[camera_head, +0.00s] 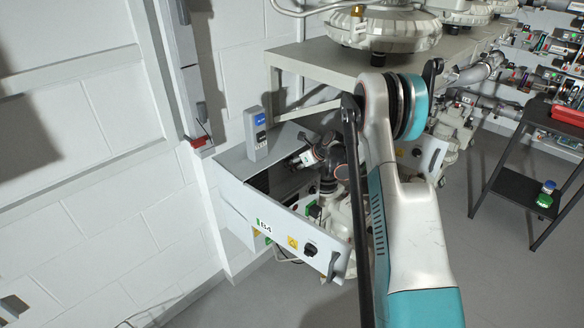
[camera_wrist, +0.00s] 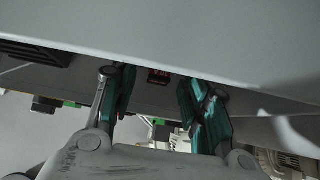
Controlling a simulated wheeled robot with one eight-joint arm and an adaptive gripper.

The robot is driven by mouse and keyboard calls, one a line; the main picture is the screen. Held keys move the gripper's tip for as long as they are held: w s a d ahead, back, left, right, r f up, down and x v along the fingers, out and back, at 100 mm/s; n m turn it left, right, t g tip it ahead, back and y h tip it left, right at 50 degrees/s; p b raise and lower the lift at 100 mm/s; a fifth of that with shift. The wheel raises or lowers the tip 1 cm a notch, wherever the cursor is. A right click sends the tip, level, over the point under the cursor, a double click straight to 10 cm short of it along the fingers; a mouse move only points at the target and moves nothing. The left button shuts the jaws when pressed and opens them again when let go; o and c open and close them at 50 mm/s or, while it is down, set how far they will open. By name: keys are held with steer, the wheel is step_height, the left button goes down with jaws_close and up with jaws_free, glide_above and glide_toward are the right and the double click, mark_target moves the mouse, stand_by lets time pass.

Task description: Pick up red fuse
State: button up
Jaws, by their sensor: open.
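I cannot make out a red fuse for certain in either view. In the wrist view my gripper (camera_wrist: 156,82) is open, with two teal-lined fingers apart and nothing seen between them. A small dark display with red digits (camera_wrist: 160,76) shows beyond the fingertips, on the underside or face of a grey panel. Much of the cabinet's inside is dark or hidden.
A grey box with a blue screen (camera_head: 259,134) stands on the cabinet's back edge. A grey bench (camera_head: 325,60) with blower machines is above and behind. A black side table (camera_head: 520,185) stands at the right. A wide pale panel (camera_wrist: 200,45) crosses close above my fingers.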

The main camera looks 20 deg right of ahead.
steer(key=c, duration=0.9)
steer(key=shift+s+r, duration=0.1)
steer(key=shift+r, duration=0.05)
steer(key=shift+s+d+r, duration=0.1)
steer(key=shift+s+r, duration=0.1)
steer(key=shift+r, duration=0.05)
steer(key=s+d+r+p, duration=0.1)
steer(key=s+r, duration=0.1)
steer(key=s, duration=0.2)
steer(key=s+d+r+p, duration=0.2)
steer(key=s, duration=0.2)
steer(key=s+d+r+p, duration=0.1)
steer(key=s+r, duration=0.2)
steer(key=shift+s+d+p, duration=0.15)
steer(key=shift+s+p, duration=0.2)
steer(key=shift+s, duration=0.05)
steer(key=shift+c, duration=0.3)
steer(key=shift+s+d+r, duration=0.1)
steer(key=shift+s+r, duration=0.05)
steer(key=shift+s, duration=0.3)
steer(key=shift+s, duration=0.1)
steer(key=shift+s+d+r+b, duration=0.15)
steer(key=shift+s+d, duration=0.2)
steer(key=shift+s, duration=0.55)
steer(key=shift+s+d+f+b, duration=0.1)
steer(key=shift+s+d, duration=0.25)
steer(key=shift+s, duration=0.55)
steer(key=shift+s+d+r+b, duration=0.15)
steer(key=shift+s+d, duration=0.2)
steer(key=shift+s, duration=0.55)
